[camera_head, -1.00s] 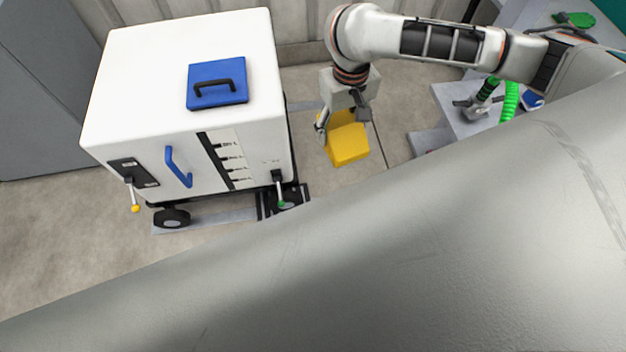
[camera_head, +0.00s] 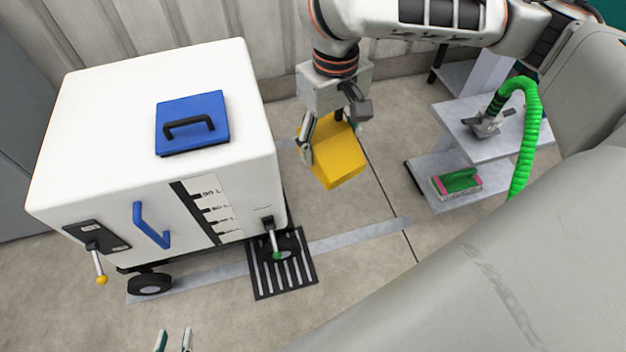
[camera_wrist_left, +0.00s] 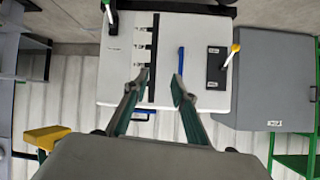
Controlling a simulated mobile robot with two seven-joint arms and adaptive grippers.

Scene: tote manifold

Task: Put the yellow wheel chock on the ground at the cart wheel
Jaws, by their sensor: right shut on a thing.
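The yellow wheel chock (camera_head: 338,163) is held in my right gripper (camera_head: 331,140), to the right of the white cart (camera_head: 100,120) and above the floor. A yellow piece, likely the chock, shows at the left of the left wrist view (camera_wrist_left: 46,136). One cart wheel (camera_head: 150,284) stands at the cart's front left corner. Another wheel (camera_head: 285,246), partly hidden by a green-tipped lever, is at the front right corner by a black floor grate. My left gripper (camera_head: 173,340) is low in the head view, in front of the cart; its fingers (camera_wrist_left: 155,85) are apart and empty.
A blue hatch (camera_head: 192,123) lies on the cart's top. Floor between cart and stand is clear. My arm covers the lower right.

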